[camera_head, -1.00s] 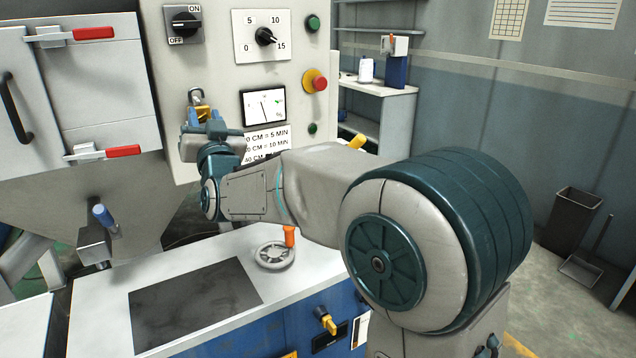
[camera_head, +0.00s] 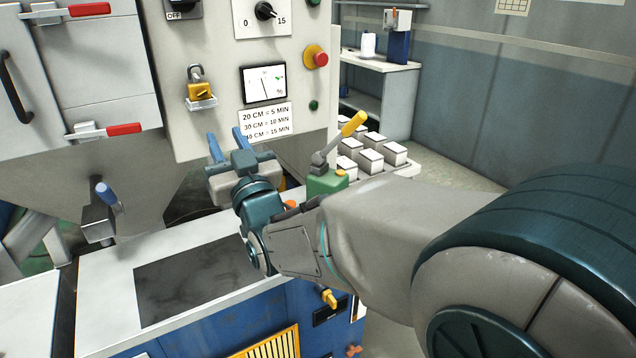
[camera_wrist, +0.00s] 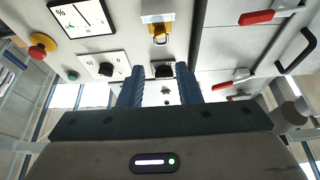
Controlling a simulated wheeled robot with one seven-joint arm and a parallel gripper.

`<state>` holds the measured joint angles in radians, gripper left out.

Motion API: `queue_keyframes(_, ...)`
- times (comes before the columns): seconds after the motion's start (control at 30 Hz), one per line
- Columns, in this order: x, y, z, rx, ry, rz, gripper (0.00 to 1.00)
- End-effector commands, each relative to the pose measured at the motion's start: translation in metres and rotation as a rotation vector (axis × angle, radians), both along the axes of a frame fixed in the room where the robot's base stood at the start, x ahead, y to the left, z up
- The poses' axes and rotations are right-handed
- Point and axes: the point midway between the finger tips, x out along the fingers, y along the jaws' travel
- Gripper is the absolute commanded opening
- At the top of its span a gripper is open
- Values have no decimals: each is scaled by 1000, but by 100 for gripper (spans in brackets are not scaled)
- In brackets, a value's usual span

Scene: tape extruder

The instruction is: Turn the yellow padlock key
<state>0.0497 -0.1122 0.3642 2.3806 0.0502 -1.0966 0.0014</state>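The yellow padlock (camera_head: 202,91) hangs by a grey shackle on the light panel of the machine, left of the small gauge. It also shows in the wrist view (camera_wrist: 160,30) at the top, beyond the fingers. I cannot make out a separate key in it. My gripper (camera_head: 226,136) is below and slightly right of the padlock, apart from it. Its two blue fingers are spread with nothing between them. In the wrist view the gripper (camera_wrist: 160,68) also shows open and empty, with the padlock clear of both fingers.
The gauge (camera_head: 264,83), a red stop button (camera_head: 320,58) and a text label (camera_head: 266,123) are right of the padlock. A green box with a yellow lever (camera_head: 341,135) stands behind my arm. The worktop with a dark mat (camera_head: 190,280) is clear. A yellow knob (camera_head: 329,299) is below.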

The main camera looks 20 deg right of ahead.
Motion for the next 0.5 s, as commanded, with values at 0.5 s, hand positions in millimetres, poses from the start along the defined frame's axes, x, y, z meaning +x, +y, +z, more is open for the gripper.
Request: queue_keyframes(0.5,-4,-29,1,-109,319,-66,31)
